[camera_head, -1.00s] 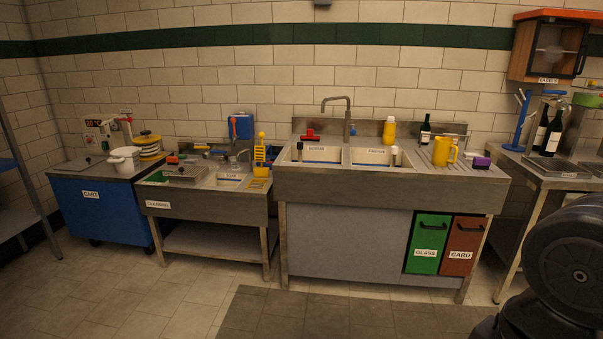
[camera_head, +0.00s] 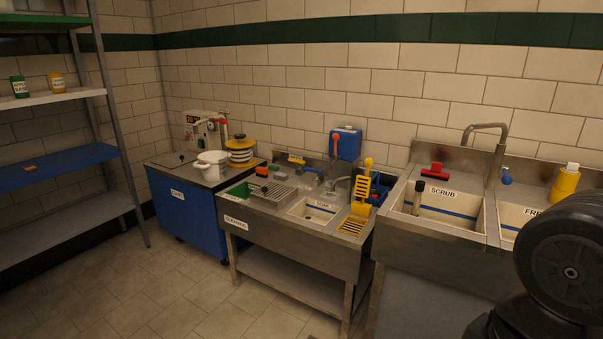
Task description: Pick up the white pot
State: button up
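The white pot (camera_head: 212,165) stands upright on the steel top of the blue cart (camera_head: 183,208), at the cart's right front. It has a pale lid or rim and small side handles. It is some way off, left of the middle in the head view. A black rounded part of my own arm fills the lower right corner. My gripper is not in the picture, so nothing shows between it and the pot.
The cleaning sink table (camera_head: 305,240) adjoins the cart on its right, and the scrub sink (camera_head: 440,215) follows. A stack of yellow and white discs (camera_head: 240,152) stands behind the pot. A shelf rack (camera_head: 60,170) is at left. The tiled floor (camera_head: 150,290) before the cart is clear.

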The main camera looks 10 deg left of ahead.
aim_at(212, 165)
jog(key=i+j+u, duration=0.15)
jog(key=i+u, duration=0.25)
jog(key=i+j+u, duration=0.1)
jog(key=u, duration=0.25)
jog(key=i+u, duration=0.4)
jog(key=i+l+u, duration=0.2)
jog(key=u, duration=0.15)
jog(key=i+j, duration=0.1)
jog(key=i, duration=0.6)
jog(key=i+j, duration=0.1)
jog(key=i, duration=0.6)
jog(key=i+j+z, duration=0.15)
jog(key=i+z, duration=0.2)
jog(key=i+j+z, duration=0.35)
jog(key=i, duration=0.15)
jog(key=i+j+z, duration=0.35)
jog(key=i, duration=0.05)
